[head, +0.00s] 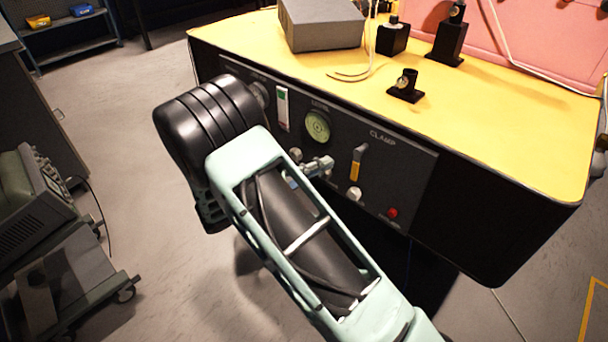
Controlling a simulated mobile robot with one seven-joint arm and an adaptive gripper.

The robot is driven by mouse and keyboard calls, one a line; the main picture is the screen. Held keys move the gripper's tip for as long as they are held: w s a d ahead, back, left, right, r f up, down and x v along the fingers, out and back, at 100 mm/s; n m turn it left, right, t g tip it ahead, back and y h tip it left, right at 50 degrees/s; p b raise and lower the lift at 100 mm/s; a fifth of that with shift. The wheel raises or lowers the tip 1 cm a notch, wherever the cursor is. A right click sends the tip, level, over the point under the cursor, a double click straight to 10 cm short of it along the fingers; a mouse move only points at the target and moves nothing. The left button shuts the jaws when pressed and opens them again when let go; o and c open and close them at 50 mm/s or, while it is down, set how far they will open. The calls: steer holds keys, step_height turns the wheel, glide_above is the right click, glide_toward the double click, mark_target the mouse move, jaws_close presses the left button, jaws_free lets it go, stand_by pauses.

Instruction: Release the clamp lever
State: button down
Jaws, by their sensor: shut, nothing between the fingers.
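The clamp lever (360,154) is on the dark front panel (415,165), below the word CLAMP. Its handle is grey and stands nearly upright, with a yellow part beneath it. My gripper (320,166) shows only in part, as small grey metal pieces past the edge of my pale green arm. It is shut and empty, just left of the lever, with a small gap between them in the picture. The rest of the gripper is hidden behind my arm, and its depth from the panel is hard to tell.
The panel also has a round green dial (317,126), a pale knob (354,194) and a red button (392,213). The yellow bench top (480,130) holds a grey box (322,25) and black fixtures (406,87). A cart (70,285) stands at left.

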mark_target(352, 174)
steer(key=shift+s+d, duration=0.65)
steer(key=shift+d, duration=0.25)
steer(key=shift+s+d, duration=0.6)
steer(key=shift+d, duration=0.25)
steer(key=shift+s+d+f+n, duration=0.15)
steer(key=shift+s+d+n, duration=0.05)
steer(key=shift+n, duration=0.3)
steer(key=shift+s+d+f+n+t+h, duration=0.1)
steer(key=shift+s+d+n+t+h, duration=0.15)
steer(key=shift+n, duration=0.5)
steer(key=shift+s+d+f+n+t+h, duration=0.15)
steer(key=shift+s+d+n, duration=0.2)
steer(key=shift+n, duration=0.4)
steer(key=s+d+r+n+t+y+p, duration=0.1)
steer(key=s+d+r+n+t+p, duration=0.3)
steer(key=n+p, duration=0.5)
steer(key=n, duration=0.6)
steer(key=shift+s+d+n, duration=0.3)
steer(key=shift+s+d, duration=0.05)
steer(key=shift+d, duration=0.1)
